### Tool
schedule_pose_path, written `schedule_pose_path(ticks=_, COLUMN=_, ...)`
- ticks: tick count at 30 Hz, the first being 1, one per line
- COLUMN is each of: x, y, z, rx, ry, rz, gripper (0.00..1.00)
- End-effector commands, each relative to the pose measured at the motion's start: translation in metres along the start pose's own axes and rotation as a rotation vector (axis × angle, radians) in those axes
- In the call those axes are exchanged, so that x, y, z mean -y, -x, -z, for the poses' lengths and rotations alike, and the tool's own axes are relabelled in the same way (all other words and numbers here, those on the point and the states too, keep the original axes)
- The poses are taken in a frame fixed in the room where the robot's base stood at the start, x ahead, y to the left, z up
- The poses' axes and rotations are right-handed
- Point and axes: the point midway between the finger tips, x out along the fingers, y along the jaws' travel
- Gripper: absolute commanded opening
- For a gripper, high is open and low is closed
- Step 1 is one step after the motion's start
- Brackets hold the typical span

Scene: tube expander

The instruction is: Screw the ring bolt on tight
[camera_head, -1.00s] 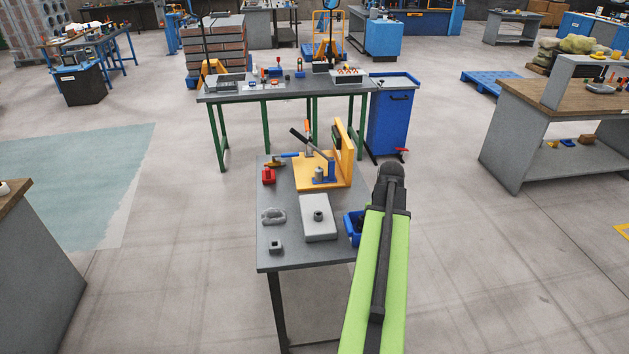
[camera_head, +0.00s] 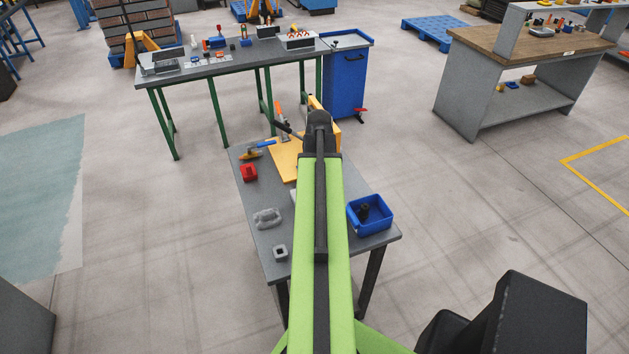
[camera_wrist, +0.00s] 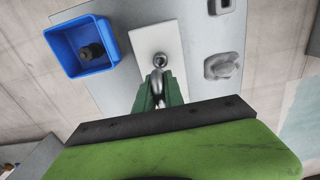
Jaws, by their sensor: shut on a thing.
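In the wrist view my gripper (camera_wrist: 158,82) has its green fingers shut on a shiny metal ring bolt (camera_wrist: 157,97). The light grey block (camera_wrist: 147,36) lies on the table just beyond the fingertips. A round dark-centred socket (camera_wrist: 160,60) stands on the block, close in front of the bolt in the picture. I cannot tell whether the bolt touches the socket. In the head view my arm hides the gripper, the bolt and nearly all of the block.
A blue bin (camera_head: 386,226) holding a dark part stands on the table (camera_head: 260,197) beside my arm. A grey casting (camera_head: 267,218), a small square nut-like piece (camera_head: 280,252), a red part (camera_head: 249,173) and a yellow fixture (camera_head: 287,160) are around. Open floor lies to the right.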

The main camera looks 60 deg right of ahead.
Motion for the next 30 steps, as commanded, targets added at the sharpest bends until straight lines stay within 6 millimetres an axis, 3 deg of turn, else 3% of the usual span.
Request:
schedule_pose_path(ticks=8, x=0.0, y=-0.013, z=0.0, rx=0.0, ry=-0.001, rz=0.0, gripper=0.0)
schedule_pose_path(ticks=21, x=0.0, y=-0.057, z=0.0, rx=0.0, ry=0.0, rz=0.0, gripper=0.0)
schedule_pose_path(ticks=30, x=0.0, y=-0.058, z=0.0, rx=0.0, ry=0.0, rz=0.0, gripper=0.0)
